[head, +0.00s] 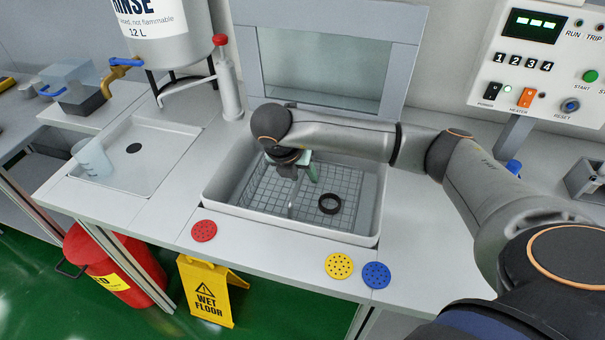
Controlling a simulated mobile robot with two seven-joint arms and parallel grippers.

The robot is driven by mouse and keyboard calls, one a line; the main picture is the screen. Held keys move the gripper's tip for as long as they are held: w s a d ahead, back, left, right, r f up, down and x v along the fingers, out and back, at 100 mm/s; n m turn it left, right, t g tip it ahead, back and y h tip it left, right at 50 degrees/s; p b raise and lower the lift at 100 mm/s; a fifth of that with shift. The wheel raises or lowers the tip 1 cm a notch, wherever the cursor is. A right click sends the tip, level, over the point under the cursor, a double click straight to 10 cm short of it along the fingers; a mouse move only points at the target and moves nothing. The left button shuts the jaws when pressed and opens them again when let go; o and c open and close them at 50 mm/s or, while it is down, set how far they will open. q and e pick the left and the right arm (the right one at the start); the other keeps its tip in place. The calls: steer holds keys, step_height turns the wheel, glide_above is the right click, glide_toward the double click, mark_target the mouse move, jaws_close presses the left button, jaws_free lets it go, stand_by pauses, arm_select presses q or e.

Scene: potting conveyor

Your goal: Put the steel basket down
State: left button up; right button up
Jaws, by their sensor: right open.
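The steel basket (262,190) is a wire mesh basket sitting low inside a white-rimmed basin (290,222) in the middle of the bench. It looks level. A black ring (330,203) lies in it at the right. My right gripper (302,184) reaches in from the right and points down over the middle of the basket. Its jaws are open. The forearm and wrist hide the basket's back part, and I cannot tell whether a finger still touches the basket. My left gripper is not in view.
Red (204,231), yellow (339,265) and blue (376,275) perforated discs lie along the bench's front. A shallow tray with a clear beaker (92,157) is at left. A control panel (540,60) is at back right.

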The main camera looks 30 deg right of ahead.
arm_select(q)
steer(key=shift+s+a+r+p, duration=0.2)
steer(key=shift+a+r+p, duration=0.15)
steer(key=shift+p, duration=0.25)
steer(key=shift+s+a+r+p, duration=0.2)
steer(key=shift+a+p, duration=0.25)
steer(key=shift+p, duration=0.15)
arm_select(e)
steer(key=v, duration=1.2)
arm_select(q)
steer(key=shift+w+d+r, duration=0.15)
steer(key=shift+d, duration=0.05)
arm_select(e)
steer(key=shift+f, duration=0.1)
